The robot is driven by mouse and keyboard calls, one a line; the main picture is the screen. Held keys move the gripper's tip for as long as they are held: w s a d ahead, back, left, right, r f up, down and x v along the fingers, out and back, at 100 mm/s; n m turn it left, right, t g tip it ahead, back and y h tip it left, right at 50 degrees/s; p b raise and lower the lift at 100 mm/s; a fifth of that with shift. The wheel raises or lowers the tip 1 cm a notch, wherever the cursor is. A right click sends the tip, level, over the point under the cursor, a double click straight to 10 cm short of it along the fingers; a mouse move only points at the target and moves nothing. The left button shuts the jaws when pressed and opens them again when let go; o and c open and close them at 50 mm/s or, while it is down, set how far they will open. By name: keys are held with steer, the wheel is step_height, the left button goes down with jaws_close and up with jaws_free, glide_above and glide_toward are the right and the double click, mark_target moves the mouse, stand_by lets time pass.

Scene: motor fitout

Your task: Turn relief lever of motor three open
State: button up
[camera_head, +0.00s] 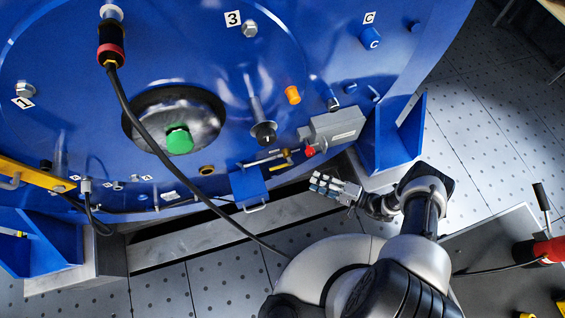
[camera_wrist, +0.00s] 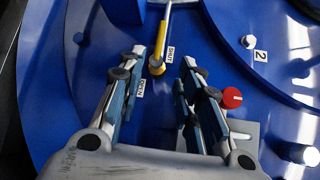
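The relief lever (camera_wrist: 163,35) shows in the wrist view as a thin metal rod with a yellow round end, on the blue motor casing. A SHUT label (camera_wrist: 171,53) lies close to its right, and an OPEN label (camera_wrist: 140,88) lies lower left. My gripper (camera_wrist: 163,62) is open and empty, its fingers on either side of the lever's yellow end in the picture. I cannot tell how far beyond the fingertips the lever is. In the head view my gripper (camera_head: 333,187) is right of and below the small rods and yellow fitting (camera_head: 281,164) on the casing.
A red knob (camera_wrist: 232,98) is right of the fingers; it also shows in the head view (camera_head: 310,151) by a grey box (camera_head: 337,126). A blue box with a handle (camera_head: 249,187) is left of my gripper. A blue bracket (camera_head: 396,140) stands to the right. A cable (camera_head: 180,175) crosses the front.

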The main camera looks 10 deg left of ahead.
mark_target(278, 166)
steer(key=b+x, duration=0.3)
steer(key=x, duration=1.4)
steer(key=shift+a, duration=0.1)
jaws_close()
